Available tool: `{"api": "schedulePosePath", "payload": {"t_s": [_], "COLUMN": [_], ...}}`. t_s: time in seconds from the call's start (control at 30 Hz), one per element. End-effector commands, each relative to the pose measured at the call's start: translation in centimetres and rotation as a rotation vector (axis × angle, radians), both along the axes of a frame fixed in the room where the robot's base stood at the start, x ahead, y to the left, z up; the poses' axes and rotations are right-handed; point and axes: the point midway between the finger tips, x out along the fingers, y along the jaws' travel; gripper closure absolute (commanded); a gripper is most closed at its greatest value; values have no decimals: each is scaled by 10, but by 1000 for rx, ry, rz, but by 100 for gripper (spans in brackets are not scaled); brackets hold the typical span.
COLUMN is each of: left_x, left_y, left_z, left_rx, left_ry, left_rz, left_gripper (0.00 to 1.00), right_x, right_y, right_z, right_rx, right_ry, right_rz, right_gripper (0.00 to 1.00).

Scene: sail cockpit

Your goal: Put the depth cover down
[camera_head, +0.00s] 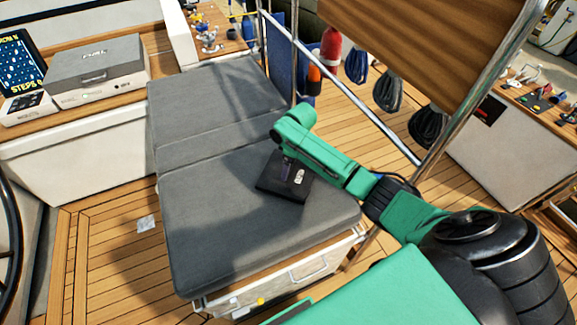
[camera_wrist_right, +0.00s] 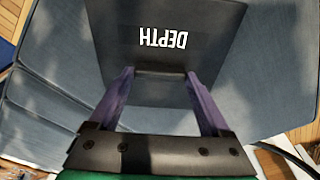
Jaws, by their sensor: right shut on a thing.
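The depth cover (camera_head: 293,184) is a flat black square with a white label, at the near end of the grey cushioned bench (camera_head: 220,225) in the head view. In the right wrist view the cover (camera_wrist_right: 208,18) shows the word DEPTH, upside down. My right gripper (camera_head: 286,168) comes in from the right and is shut on the depth cover; its purple fingers (camera_wrist_right: 160,75) grip a raised part of it. I cannot tell whether the cover touches the cushion. My left gripper is not in view.
A grey case (camera_head: 97,62) and a screen (camera_head: 20,62) stand on the white counter at left. A steel rail (camera_head: 345,90) with hanging rope coils runs behind the bench. The cushion around the cover is clear. A small pale piece (camera_head: 146,223) lies on the wooden deck.

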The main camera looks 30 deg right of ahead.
Motion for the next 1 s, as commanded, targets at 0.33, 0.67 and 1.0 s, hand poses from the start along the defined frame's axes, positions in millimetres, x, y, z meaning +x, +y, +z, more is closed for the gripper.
{"api": "schedulePosePath", "payload": {"t_s": [0.33,0.67,1.0], "left_x": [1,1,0], "left_y": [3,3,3], "left_z": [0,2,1], "left_rx": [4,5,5], "left_ry": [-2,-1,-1], "left_rz": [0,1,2], "left_gripper": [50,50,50], "right_x": [0,-1,-10], "right_y": [0,-2,-11], "right_z": [-5,17,101], "right_rx": [0,1,1], "right_ry": [-1,-4,-4], "right_rz": [0,0,-1], "right_gripper": [0,0,0]}}
